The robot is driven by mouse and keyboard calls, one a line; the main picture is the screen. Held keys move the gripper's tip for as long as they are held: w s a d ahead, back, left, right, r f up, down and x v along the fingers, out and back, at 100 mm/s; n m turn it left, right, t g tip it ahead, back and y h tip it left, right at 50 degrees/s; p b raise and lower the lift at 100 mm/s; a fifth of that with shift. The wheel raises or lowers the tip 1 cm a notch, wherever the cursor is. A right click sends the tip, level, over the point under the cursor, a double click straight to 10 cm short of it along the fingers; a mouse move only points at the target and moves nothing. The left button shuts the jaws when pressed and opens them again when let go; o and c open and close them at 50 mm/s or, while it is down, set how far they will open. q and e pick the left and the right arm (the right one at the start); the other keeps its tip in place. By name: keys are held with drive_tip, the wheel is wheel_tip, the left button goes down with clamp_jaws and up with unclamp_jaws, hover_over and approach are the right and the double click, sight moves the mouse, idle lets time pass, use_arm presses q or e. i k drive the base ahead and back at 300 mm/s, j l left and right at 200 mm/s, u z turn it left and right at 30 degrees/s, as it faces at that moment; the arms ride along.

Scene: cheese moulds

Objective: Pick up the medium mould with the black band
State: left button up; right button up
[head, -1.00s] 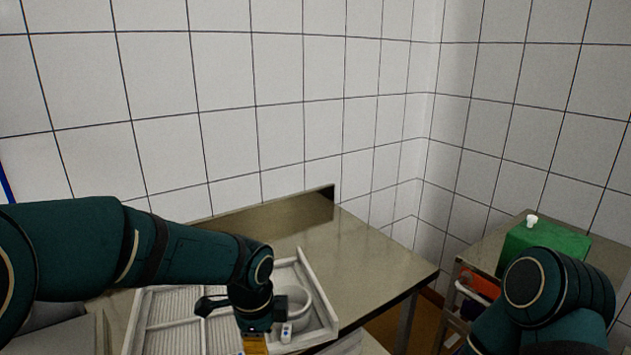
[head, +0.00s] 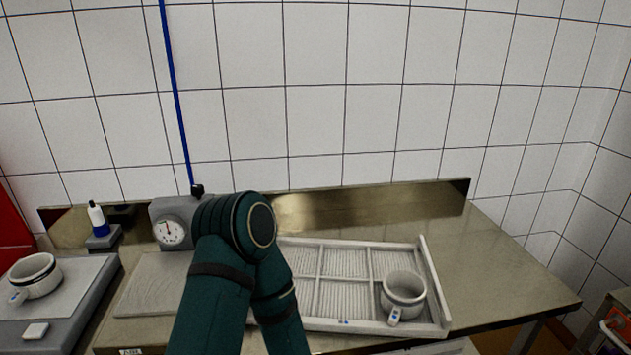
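A white round mould (head: 35,280) with a dark band near its rim and a tag with a blue mark stands upright on a grey platform (head: 65,312) at the far left. Another white round mould (head: 403,298), also with a blue-marked tag, stands upright in the right part of the white divided tray (head: 437,290). I cannot clearly tell a black band on this one. One of my dark green arms rises from the bottom middle and bends, covering the tray's left part. Neither gripper shows.
A white and blue bottle (head: 97,220) stands at the back left. A small white block (head: 35,331) lies on the platform. The steel table (head: 500,270) is clear right of the tray.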

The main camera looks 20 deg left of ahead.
sight(34, 276)
drive_tip(key=k+j, duration=0.25)
drive_tip(key=k+j+u, duration=0.1)
drive_tip(key=u, duration=0.4)
drive_tip(key=k+j+u, duration=0.2)
drive_tip(key=u, duration=1.45)
drive_tip(key=j+z, duration=0.1)
drive_tip(key=z, duration=0.65)
drive_tip(key=j+z, duration=0.2)
drive_tip(key=z, duration=0.15)
drive_tip(key=j+z, duration=0.7)
drive_tip(key=j, duration=0.2)
drive_tip(key=k+j+z, duration=0.15)
drive_tip(key=j, duration=0.35)
drive_tip(key=j+z, duration=0.1)
drive_tip(key=j, duration=0.35)
